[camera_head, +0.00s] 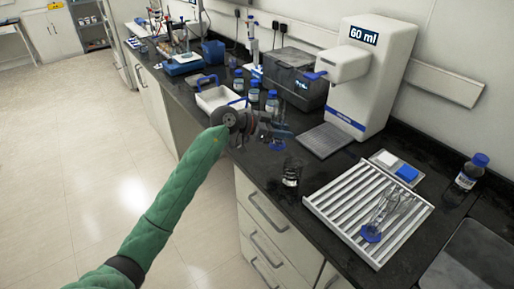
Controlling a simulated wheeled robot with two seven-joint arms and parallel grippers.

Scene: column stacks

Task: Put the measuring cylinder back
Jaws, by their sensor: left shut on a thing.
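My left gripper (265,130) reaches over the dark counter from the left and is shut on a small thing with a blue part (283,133). It looks like a measuring cylinder with a blue base, but the gripper covers much of it and its tilt is hard to tell. Clear glassware with a blue foot (371,234), like another measuring cylinder, lies on the white slatted rack (335,205) at the right front. The rest of the rack's slats look empty. My right gripper is not in view.
A glass beaker (291,172) stands on the counter between gripper and rack. The white dispenser reading 60 ml (375,70) stands behind. Blue-capped bottles (271,102), a white tray (215,97), a grey box (297,78) and a right-hand bottle (467,178) stand around.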

